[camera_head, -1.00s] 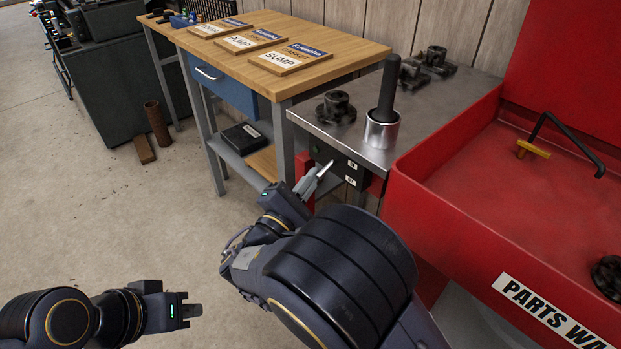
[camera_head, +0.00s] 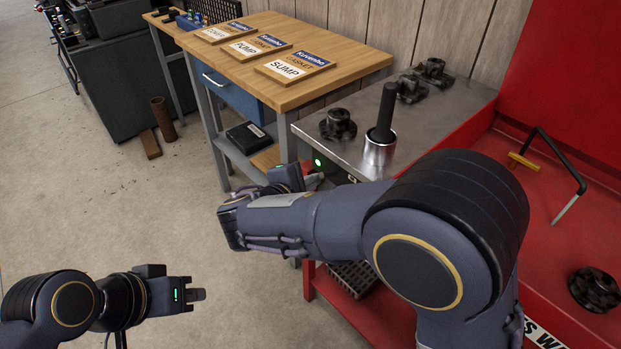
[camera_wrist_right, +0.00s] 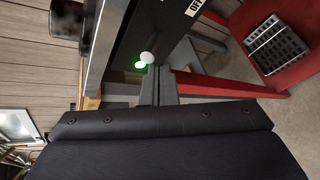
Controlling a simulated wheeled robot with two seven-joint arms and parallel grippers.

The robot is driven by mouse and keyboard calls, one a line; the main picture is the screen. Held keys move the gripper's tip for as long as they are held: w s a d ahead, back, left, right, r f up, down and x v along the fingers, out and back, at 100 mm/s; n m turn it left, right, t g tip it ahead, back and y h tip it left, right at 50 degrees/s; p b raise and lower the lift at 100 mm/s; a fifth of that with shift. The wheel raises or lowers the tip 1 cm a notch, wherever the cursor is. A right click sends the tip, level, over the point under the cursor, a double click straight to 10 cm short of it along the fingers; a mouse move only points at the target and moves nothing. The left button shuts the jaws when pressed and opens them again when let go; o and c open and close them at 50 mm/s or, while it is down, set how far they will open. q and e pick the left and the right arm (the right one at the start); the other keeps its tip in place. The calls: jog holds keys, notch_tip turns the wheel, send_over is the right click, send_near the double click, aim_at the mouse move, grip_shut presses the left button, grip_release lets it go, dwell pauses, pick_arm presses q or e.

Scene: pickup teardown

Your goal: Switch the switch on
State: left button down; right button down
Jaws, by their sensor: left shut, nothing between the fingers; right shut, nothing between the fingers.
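The switch panel (camera_wrist_right: 130,35) is a dark plate on the side of the metal-topped bench. A white rounded lever tip (camera_wrist_right: 148,57) shows on it in the right wrist view, beside a brightly lit green lamp (camera_wrist_right: 140,66). The lamp also glows in the head view (camera_head: 318,162). An "OFF" label (camera_wrist_right: 194,7) is on the panel. My right gripper (camera_head: 314,180) is shut and empty at the panel; its fingers (camera_wrist_right: 158,84) end close to the lever, and I cannot tell whether they touch. My left gripper (camera_head: 198,295) is shut and empty over the floor.
A metal cup with a black handle (camera_head: 380,152) and a dark part (camera_head: 338,124) stand on the bench top (camera_head: 425,125). The red parts washer (camera_head: 545,215) is at the right. A wooden workbench (camera_head: 330,85) with signs stands behind.

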pick_arm(q)
jog(key=shift+r+p, duration=0.5)
pick_arm(e)
jog(key=shift+r, duration=0.85)
pick_arm(q)
jog(key=shift+f, duration=0.1)
pick_arm(e)
jog(key=shift+f, duration=0.1)
